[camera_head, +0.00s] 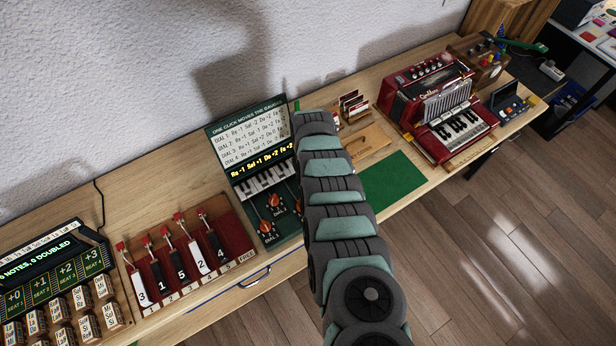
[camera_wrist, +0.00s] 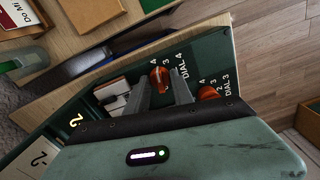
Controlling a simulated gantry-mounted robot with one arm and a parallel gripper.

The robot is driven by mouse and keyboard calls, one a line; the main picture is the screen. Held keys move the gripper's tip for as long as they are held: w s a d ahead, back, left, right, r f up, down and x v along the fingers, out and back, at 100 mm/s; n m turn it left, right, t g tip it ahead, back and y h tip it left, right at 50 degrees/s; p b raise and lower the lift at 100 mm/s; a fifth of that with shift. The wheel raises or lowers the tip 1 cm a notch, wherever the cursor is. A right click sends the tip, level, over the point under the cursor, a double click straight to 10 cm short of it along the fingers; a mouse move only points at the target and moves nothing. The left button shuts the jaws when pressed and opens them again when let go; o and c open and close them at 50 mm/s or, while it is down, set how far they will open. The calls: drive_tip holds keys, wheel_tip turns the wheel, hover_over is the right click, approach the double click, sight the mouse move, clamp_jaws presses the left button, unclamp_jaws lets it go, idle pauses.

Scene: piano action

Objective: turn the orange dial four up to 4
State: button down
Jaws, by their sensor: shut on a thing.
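The orange dial four (camera_wrist: 160,78) sits on the dark green panel (camera_wrist: 217,50) beside the printed label DIAL 4 in the wrist view. My gripper (camera_wrist: 163,86) has one finger on each side of this dial and is shut on it. The setting the dial points to is too small to read. In the head view my arm covers dial four and my gripper. The panel's board (camera_head: 249,137) with its printed dial lines and a lit yellow row stands behind the arm there.
Another orange dial (camera_wrist: 208,92), by the label DIAL 3, is close to my right finger. More orange dials (camera_head: 273,200) show left of my arm. A lever box (camera_head: 190,250) stands left of the panel; a green mat (camera_head: 394,187) and red accordion (camera_head: 437,110) lie right.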

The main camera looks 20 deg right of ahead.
drive_tip(key=shift+n, duration=0.9)
drive_tip(key=c, duration=1.1)
unclamp_jaws()
wheel_tip(320, 180, up, 9)
drive_tip(key=shift+f, duration=0.1)
drive_tip(key=shift+r, duration=1)
